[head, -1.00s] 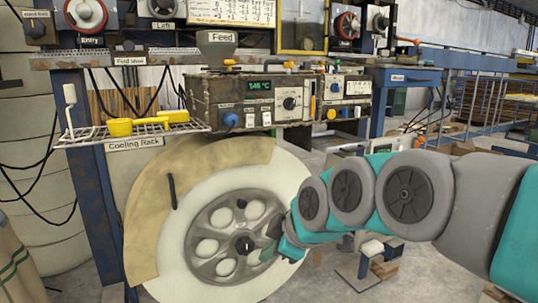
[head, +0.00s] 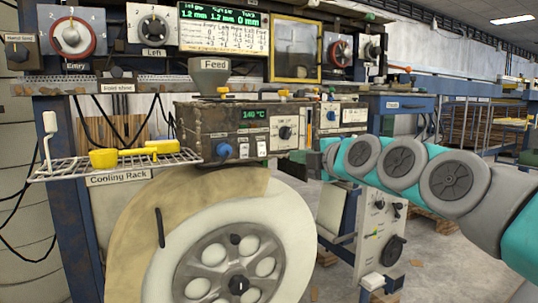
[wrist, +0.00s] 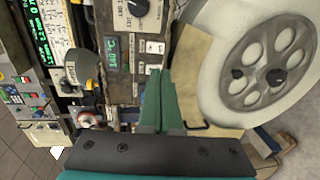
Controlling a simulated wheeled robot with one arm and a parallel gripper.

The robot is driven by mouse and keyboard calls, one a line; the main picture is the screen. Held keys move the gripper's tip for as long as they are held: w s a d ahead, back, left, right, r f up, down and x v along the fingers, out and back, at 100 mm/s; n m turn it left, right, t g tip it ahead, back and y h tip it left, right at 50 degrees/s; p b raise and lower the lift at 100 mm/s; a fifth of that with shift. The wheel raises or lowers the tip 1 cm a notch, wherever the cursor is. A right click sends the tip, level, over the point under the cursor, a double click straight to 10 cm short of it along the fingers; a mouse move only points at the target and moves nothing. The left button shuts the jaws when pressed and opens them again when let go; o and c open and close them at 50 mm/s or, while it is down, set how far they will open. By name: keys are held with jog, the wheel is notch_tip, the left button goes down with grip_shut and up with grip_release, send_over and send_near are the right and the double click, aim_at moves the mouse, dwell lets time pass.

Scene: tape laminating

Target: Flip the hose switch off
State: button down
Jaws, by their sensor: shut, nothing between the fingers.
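The grey control box (head: 225,120) has a green temperature display (head: 258,114), a dial (head: 285,132), a blue knob (head: 224,151) and two white rocker switches (head: 252,150) low on its front. No hose label is readable, so I cannot tell which switch is the hose switch. The wrist view shows the white switches (wrist: 154,58) sideways, just beyond the fingertips. My gripper (wrist: 163,72) is shut and empty, its green fingers together. In the head view, my gripper's end (head: 322,158) is at the box's lower right, partly hidden. Contact with the panel cannot be told.
A large pale wheel (head: 225,255) stands below the box. A wire cooling rack (head: 70,172) with yellow scoops (head: 135,154) juts out at left. A smaller panel with knobs (head: 378,235) stands at lower right.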

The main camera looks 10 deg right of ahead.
aim_at(264, 153)
jog(key=shift+w, duration=0.1)
jog(key=p+x, duration=0.2)
jog(key=x, duration=1.2)
jog(key=shift+a, duration=0.1)
